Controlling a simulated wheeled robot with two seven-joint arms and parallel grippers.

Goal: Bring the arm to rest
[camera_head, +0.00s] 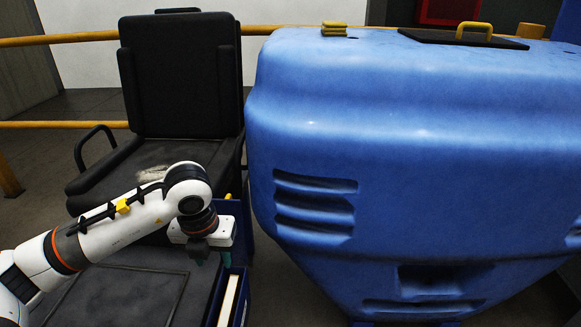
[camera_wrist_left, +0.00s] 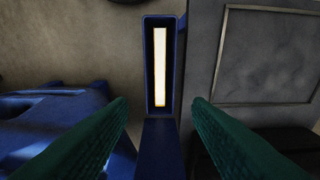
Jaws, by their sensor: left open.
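My left arm comes in from the left in the head view, bent at a white joint. Its gripper (camera_head: 208,259) points down over a narrow blue bin (camera_head: 244,225) beside the dark seat. In the left wrist view the two green fingers of my left gripper (camera_wrist_left: 160,110) stand wide apart with nothing between them. The blue bin (camera_wrist_left: 149,60) shows beyond the fingertips, with a pale upright strip inside it. The fingertips are partly hidden in the head view. My right gripper is in neither view.
A large blue machine housing (camera_head: 400,130) fills the right side, close to the arm. A black chair (camera_head: 182,75) with armrests stands behind the arm. A yellow rail (camera_head: 60,37) runs along the back. A dark flat panel (camera_head: 115,295) lies below the arm.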

